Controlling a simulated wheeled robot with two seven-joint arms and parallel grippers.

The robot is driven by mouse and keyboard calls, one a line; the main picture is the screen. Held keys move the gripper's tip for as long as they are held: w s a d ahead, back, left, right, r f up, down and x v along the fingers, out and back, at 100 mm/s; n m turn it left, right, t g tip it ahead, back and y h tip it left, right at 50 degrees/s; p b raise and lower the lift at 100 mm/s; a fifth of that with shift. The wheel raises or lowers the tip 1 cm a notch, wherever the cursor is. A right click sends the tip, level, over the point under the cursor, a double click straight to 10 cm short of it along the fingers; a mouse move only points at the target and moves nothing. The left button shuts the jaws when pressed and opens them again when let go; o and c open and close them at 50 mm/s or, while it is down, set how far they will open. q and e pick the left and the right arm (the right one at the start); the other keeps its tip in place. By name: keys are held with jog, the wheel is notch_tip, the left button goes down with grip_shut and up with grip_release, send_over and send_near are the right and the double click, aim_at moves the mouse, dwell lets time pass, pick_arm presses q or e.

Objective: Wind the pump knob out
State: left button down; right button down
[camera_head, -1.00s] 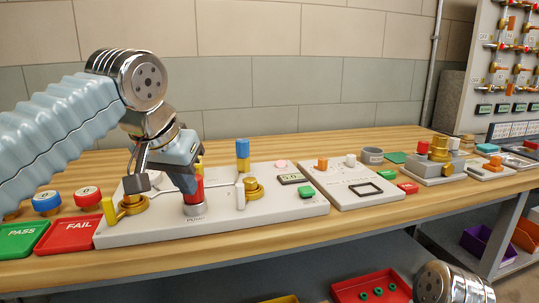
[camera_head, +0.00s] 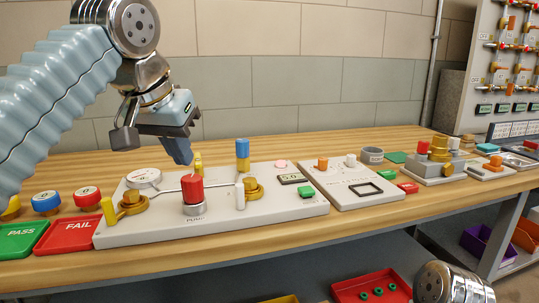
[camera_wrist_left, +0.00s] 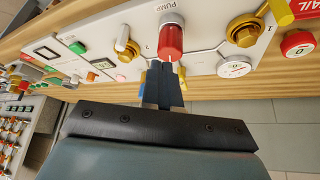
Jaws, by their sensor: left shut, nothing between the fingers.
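The red pump knob (camera_head: 192,189) stands upright on a silver collar (camera_head: 194,209) on the white panel (camera_head: 300,207). It also shows in the left wrist view (camera_wrist_left: 171,41), beyond the fingertips. My left gripper (camera_head: 184,158) is shut and empty, above and slightly behind the knob in the head view. In the left wrist view its dark fingers (camera_wrist_left: 164,70) are together, pointing toward the knob. A gap shows between fingers and knob in the head view. My right gripper is not in view; only part of what seems my right arm shows at bottom right.
The panel bears a yellow valve handle (camera_head: 108,212), a round gauge (camera_head: 144,178) and a blue-topped post (camera_head: 242,150) around the knob. The red FAIL tray (camera_head: 68,236) and green PASS tray (camera_head: 20,241) lie to the left.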

pick_arm(q)
jog(key=shift+r, duration=0.1)
jog(key=n+y+b, duration=0.2)
jog(key=n+y, duration=0.1)
jog(key=n, duration=0.3)
send_near(191, 196)
jog(key=x, duration=0.3)
jog(key=shift+b+x, duration=0.55)
jog(key=shift+x, duration=0.35)
jog(key=shift+p, duration=0.3)
